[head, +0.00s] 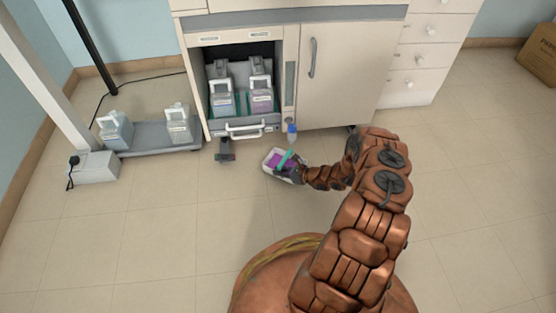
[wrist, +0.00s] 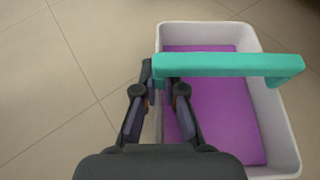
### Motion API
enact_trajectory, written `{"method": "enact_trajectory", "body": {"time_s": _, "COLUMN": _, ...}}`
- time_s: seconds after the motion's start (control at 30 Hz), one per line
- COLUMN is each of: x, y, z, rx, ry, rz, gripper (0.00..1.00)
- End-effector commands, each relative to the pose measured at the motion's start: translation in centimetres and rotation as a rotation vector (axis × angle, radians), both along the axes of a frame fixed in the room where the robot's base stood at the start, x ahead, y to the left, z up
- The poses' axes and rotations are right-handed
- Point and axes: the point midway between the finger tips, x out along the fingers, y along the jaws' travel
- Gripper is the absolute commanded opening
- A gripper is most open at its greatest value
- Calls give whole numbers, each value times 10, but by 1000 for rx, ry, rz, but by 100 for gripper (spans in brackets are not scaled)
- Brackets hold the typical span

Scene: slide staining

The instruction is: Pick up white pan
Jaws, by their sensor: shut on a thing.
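The white pan (wrist: 280,120) has a flat purple surface inside and fills the right half of the wrist view. It also shows in the head view (head: 267,153), in front of the open cabinet bay. In the head view my gripper (head: 300,174) is at the pan's right side. A teal bar (wrist: 230,65) lies across above the pan, its left end close to my fingertips. I cannot tell whether the pan touches the floor.
An open cabinet bay (head: 244,128) holds several handled containers behind the pan. Two more containers stand on a grey low platform (head: 160,140) at the left. A blue-topped item (head: 292,129) is just beyond the pan.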

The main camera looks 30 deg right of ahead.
Motion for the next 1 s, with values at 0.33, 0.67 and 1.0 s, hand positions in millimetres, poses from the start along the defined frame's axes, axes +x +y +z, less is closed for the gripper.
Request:
{"method": "enact_trajectory", "body": {"time_s": 0.33, "x": -62, "y": 26, "z": 4, "rx": 0, "ry": 0, "rz": -1, "gripper": 0}}
{"method": "enact_trajectory", "body": {"time_s": 0.67, "x": -69, "y": 28, "z": 45, "rx": -6, "ry": -2, "rz": 0, "gripper": 0}}
{"method": "enact_trajectory", "body": {"time_s": 1.0, "x": -68, "y": 28, "z": 107, "rx": -5, "ry": -3, "rz": -1, "gripper": 0}}
